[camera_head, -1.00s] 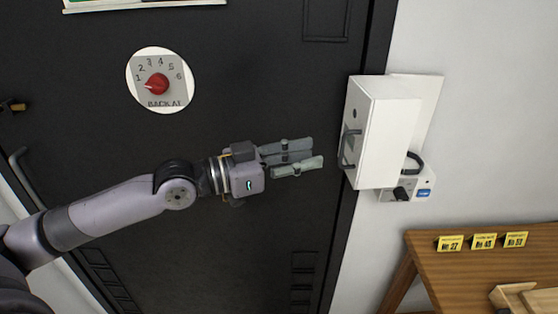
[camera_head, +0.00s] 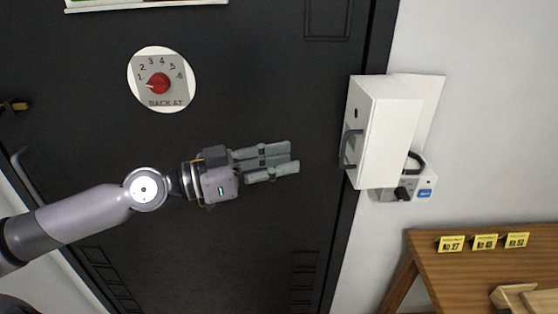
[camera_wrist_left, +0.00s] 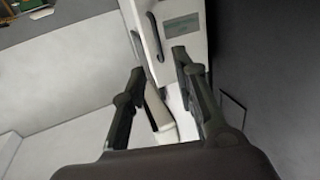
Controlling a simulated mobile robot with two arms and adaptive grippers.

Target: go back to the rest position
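My left gripper (camera_head: 270,163) is in front of the dark door, to the left of the white wall box, with a clear gap to it. Its fingers point right. In the left wrist view the two fingers (camera_wrist_left: 158,97) stand apart. No held object is clear between them; a pale shape (camera_wrist_left: 160,115) shows past the gap. The white wall box (camera_head: 386,135) has a grey handle on its left face; a white box also shows in the left wrist view (camera_wrist_left: 185,45). My right gripper is not in view.
A round dial (camera_head: 161,80) with a red knob is on the dark door (camera_head: 270,80). A smaller unit with a blue label (camera_head: 425,193) is below the wall box. A wooden table (camera_head: 450,270) with yellow number tags (camera_head: 484,242) stands at lower right.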

